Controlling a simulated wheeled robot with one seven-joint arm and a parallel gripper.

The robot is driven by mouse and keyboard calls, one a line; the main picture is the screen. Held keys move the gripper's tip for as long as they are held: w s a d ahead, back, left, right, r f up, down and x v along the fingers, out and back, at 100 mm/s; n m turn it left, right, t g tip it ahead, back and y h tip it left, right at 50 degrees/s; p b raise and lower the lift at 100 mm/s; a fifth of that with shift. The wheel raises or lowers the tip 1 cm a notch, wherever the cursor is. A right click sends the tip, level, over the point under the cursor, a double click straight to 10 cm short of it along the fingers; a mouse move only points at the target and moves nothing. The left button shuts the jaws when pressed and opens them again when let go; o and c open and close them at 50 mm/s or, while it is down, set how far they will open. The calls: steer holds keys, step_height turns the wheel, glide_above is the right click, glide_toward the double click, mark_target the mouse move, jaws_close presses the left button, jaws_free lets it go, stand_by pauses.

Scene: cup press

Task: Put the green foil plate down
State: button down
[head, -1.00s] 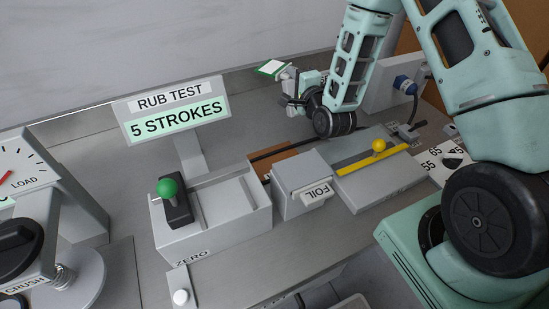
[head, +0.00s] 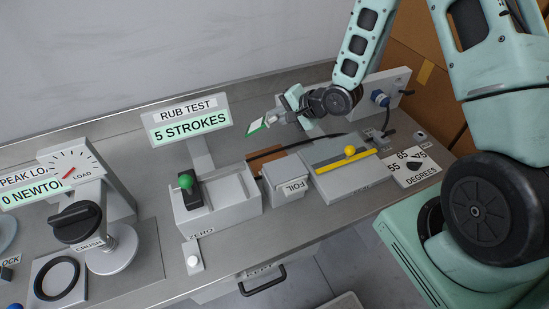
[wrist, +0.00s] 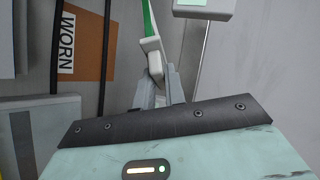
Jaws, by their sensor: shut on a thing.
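The green foil plate (head: 257,127) is a thin white-and-green plate, held tilted in the air above the bench, just right of the rub test sign. My gripper (head: 273,119) is shut on its near end. In the wrist view the green foil plate (wrist: 150,20) shows nearly edge-on, its far part cut off by the top of the picture. My gripper (wrist: 158,85) pinches its pale tab there between the two fingertips. The plate touches nothing else that I can see.
A brown patch labelled WORN (wrist: 85,40) lies on the bench below left in the wrist view. The FOIL box (head: 287,183), the green-knobbed rub tester (head: 240,203) and the RUB TEST sign (head: 190,121) stand nearby. Bare bench (head: 232,148) lies behind the box.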

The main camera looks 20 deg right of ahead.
steer(key=shift+s+r, duration=0.3)
steer(key=shift+s, duration=0.15)
steer(key=shift+g, duration=0.3)
step_height(320, 180, down, 10)
steer(key=b, duration=0.8)
steer(key=shift+s+f, duration=0.15)
steer(key=c, duration=1.5)
jaws_free()
